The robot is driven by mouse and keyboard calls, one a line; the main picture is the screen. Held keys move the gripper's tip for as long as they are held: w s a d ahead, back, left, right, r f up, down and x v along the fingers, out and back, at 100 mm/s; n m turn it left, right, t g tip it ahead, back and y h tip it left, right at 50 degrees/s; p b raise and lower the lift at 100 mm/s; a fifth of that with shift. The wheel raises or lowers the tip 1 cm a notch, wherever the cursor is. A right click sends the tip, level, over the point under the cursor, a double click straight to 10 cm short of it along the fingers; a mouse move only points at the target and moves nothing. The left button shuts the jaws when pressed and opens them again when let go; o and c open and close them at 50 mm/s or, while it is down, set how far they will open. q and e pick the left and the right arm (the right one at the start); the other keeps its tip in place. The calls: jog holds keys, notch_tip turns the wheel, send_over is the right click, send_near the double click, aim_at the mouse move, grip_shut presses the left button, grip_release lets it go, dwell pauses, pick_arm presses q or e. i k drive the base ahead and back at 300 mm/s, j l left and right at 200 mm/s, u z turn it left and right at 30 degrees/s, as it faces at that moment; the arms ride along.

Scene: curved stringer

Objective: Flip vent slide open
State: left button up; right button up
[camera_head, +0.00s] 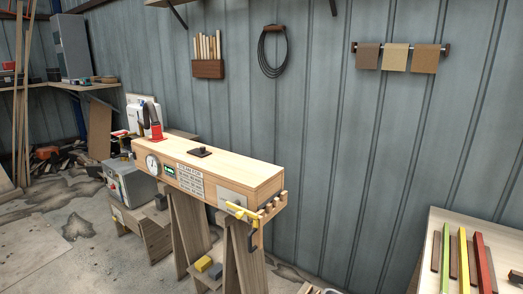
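A long pale wooden steam box (225,168) rests on wooden trestles at the middle of the head view. A small dark plate with a raised knob (199,151) sits on its top; this looks like the vent slide, but I cannot tell whether it is open. A round gauge (152,162), a green panel and a printed sign (190,181) are on the box's front face. A yellow handle (241,210) is at its right end. Neither of my grippers shows in this view.
A grey metal unit (132,184) stands left of the box. A bench (431,262) with green, yellow and red strips is at the lower right. Wooden slats, a coiled cord (272,52) and hanging sheets (396,57) are on the wall.

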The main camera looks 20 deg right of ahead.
aim_at(201, 153)
jog(key=z, duration=0.15)
jog(key=i+j, duration=2.1)
jog(key=j, duration=0.2)
